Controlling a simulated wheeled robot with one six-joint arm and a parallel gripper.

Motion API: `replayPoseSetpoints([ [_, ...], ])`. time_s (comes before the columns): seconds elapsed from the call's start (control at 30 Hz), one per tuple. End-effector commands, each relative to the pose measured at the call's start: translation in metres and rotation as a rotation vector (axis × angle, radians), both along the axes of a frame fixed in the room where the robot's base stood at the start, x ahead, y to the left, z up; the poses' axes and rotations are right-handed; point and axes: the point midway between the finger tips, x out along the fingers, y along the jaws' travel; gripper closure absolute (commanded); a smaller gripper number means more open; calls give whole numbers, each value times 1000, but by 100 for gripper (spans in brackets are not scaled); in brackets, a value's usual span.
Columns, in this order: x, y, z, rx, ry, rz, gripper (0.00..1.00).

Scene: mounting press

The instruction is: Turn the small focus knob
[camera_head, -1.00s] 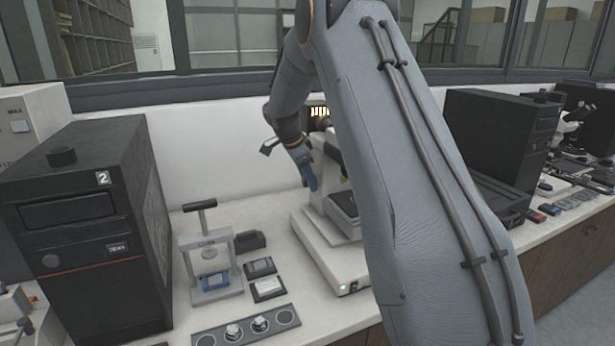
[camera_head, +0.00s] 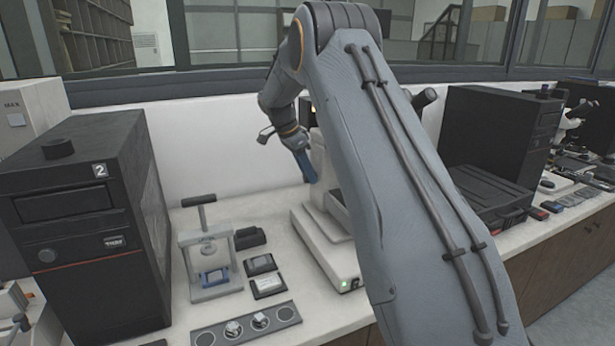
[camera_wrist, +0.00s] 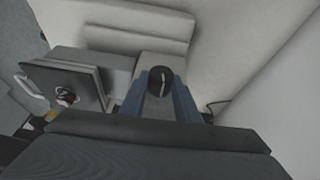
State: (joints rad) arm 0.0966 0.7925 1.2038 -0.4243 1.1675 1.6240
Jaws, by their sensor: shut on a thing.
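The small focus knob (camera_wrist: 161,80) is a dark round knob with a pale line across its face, seen in the wrist view between the tips of my gripper's two blue fingers. My gripper (camera_wrist: 160,92) is shut on it. In the head view my gripper (camera_head: 309,176) is at the left side of the white microscope (camera_head: 312,235). The knob is hidden in the head view, and my arm covers much of the microscope. In the wrist view the microscope's dark stage (camera_wrist: 65,83) lies to the left of the knob.
A mounting press (camera_head: 212,262) stands on the bench left of the microscope, with small dark blocks (camera_head: 260,264) beside it. A dark tray with round places (camera_head: 245,325) lies at the front. A black computer tower (camera_head: 85,230) stands at far left. A wall is close behind.

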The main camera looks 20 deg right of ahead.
Motion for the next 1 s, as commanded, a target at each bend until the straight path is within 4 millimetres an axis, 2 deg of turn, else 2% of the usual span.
replayPoseSetpoints([
  [0.4, 8, 0, -5, 0, 268, 1, 93],
  [1.0, 9, 0, -2, 0, 423, 1, 93],
])
